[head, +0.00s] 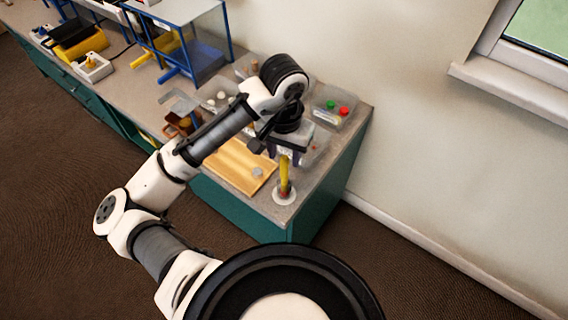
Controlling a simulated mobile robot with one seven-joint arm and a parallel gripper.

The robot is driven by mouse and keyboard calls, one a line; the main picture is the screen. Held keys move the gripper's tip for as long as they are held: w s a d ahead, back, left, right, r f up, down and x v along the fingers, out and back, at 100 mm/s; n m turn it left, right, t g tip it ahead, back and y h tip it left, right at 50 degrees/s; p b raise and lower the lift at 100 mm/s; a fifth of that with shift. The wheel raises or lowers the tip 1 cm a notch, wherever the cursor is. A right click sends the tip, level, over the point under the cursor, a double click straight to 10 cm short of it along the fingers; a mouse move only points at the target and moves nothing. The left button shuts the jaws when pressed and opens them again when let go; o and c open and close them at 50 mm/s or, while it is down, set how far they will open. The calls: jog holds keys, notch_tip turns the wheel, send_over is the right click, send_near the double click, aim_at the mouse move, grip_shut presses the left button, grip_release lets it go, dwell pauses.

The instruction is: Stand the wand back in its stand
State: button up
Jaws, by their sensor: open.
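A slim yellow upright piece (284,172), reddish lower down, looks like the wand. It rises from a round white base (283,198), which looks like the stand, near the front right corner of the bench. It appears roughly upright, but I cannot tell how its lower end sits in the base. My gripper (284,156) points down at the top of the yellow piece, with its fingers apart. It is open and holds nothing that I can see. Whether the fingers are around the top or behind it is unclear.
A wooden tray (216,164) with a small grey piece lies left of the base. A clear bin (346,101) with red and green balls stands by the wall. A blue frame (231,44) and a yellow crate (84,47) are farther left. The bench's front edge is close.

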jog(key=shift+r, duration=2.7)
